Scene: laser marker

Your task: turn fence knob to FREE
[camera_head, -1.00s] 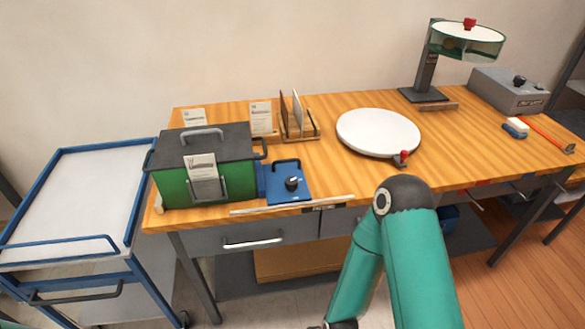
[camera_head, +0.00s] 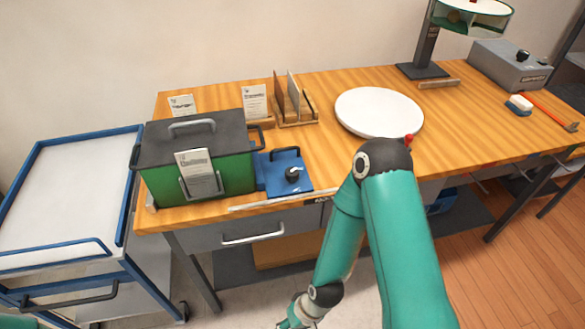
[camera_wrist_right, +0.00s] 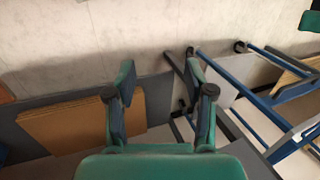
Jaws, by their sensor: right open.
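A small black knob (camera_head: 293,174) sits on a blue plate (camera_head: 278,187) at the front left of the wooden workbench, right of a green box (camera_head: 222,180). The knob's lettering is too small to read. My right gripper (camera_head: 293,321) is low in front of the bench, partly cut off by the bottom edge of the head view and well apart from the knob. The right wrist view shows its two fingers (camera_wrist_right: 160,82) spread with nothing between them. The knob is not seen in that view. My left gripper is in neither view.
A white round plate (camera_head: 379,112) lies mid-bench. Card holders (camera_head: 294,105) stand behind the blue plate. A metal rail (camera_head: 275,203) runs along the bench front above a drawer handle (camera_head: 253,236). A blue-framed cart (camera_head: 68,200) stands at the left.

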